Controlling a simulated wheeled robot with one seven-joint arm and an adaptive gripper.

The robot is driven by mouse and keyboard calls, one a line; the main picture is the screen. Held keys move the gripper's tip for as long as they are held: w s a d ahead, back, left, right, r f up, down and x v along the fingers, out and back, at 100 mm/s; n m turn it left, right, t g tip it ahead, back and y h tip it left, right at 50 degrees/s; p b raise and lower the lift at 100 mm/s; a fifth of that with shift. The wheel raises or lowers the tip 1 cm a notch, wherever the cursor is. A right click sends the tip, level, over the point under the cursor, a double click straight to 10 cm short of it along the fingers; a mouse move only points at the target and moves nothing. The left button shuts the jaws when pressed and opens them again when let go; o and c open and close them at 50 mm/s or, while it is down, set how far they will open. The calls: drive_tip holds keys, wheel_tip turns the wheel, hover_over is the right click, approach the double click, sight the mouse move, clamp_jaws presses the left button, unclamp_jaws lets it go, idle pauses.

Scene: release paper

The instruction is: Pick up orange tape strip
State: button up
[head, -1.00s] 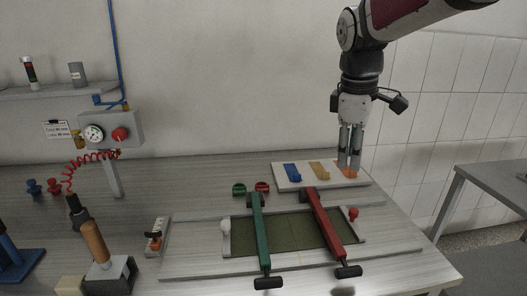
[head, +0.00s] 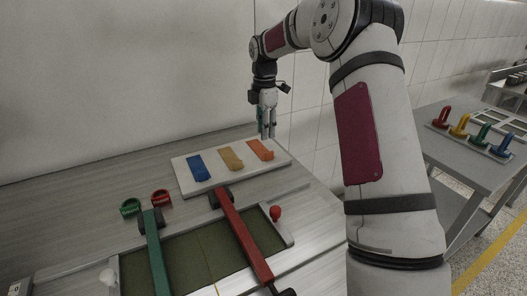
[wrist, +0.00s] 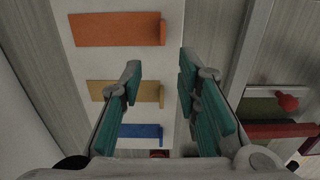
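The orange tape strip (head: 260,150) lies on the white board at its right end, with one short end turned up. In the wrist view the strip (wrist: 115,30) is at the upper left, flat and clear of my fingers. My gripper (head: 267,135) points down above the board's far right end, close to the strip in the head view. In the wrist view its teal-padded fingers (wrist: 160,68) are apart, with only bare board between them. The exact height of the fingertips above the board cannot be told.
A tan strip (head: 230,157) and a blue strip (head: 199,168) lie on the white board (head: 183,184) left of the orange one. A red bar (head: 240,235) and a green bar (head: 153,250) lie across a framed green panel in front. A wall stands behind.

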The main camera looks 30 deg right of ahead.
sight(261, 152)
wheel_tip(261, 152, down, 4)
drive_tip(key=shift+f, duration=0.25)
drive_tip(key=shift+s+d+f, duration=0.1)
drive_tip(key=shift+d+f, duration=0.05)
drive_tip(key=shift+f, duration=1.2)
drive_tip(key=shift+s+d+f, duration=0.1)
drive_tip(key=shift+f, duration=1.2)
drive_tip(key=shift+c, duration=0.2)
clamp_jaws()
